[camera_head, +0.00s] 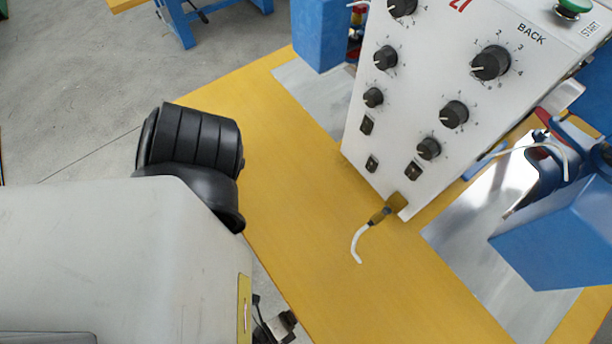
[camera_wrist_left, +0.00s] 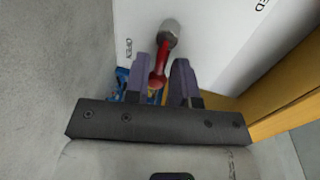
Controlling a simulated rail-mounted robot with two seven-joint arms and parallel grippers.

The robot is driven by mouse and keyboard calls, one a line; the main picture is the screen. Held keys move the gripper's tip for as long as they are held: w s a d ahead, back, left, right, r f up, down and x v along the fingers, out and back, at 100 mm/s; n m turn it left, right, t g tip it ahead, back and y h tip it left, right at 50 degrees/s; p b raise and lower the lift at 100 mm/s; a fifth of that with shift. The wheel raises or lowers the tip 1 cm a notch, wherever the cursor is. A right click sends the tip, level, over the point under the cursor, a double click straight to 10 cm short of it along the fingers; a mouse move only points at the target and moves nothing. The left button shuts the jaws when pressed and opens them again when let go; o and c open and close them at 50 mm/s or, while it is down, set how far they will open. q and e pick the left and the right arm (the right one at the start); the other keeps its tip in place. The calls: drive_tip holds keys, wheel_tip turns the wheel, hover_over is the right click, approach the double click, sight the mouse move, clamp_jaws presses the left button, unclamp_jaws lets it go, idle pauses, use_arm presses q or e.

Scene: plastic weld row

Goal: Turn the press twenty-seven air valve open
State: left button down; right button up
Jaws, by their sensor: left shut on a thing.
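The air valve's red lever (camera_wrist_left: 161,65) shows in the left wrist view, on a grey metal pivot (camera_wrist_left: 170,32) against a white panel (camera_wrist_left: 210,25). The lever runs down and slightly left from the pivot. The word OPEN is printed left of the lever, and a word ending in ED is at the upper right. My left gripper (camera_wrist_left: 166,78) has its two purple fingers on either side of the lever's lower end and is shut on it. The left gripper cannot be made out in the head view. My right gripper is not in view.
In the head view, the white control box (camera_head: 425,90) with black knobs stands on a yellow table (camera_head: 290,200). A brass fitting with a white hose (camera_head: 356,245) sits at its lower corner. Blue blocks (camera_head: 560,235) stand to the right. Grey floor lies at the left.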

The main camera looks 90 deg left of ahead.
use_arm(q)
drive_tip(key=shift+f, duration=0.1)
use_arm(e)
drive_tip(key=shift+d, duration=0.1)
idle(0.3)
use_arm(q)
drive_tip(key=c, duration=1.1)
unclamp_jaws()
drive_tip(key=shift+c, duration=0.2)
drive_tip(key=shift+s, duration=0.1)
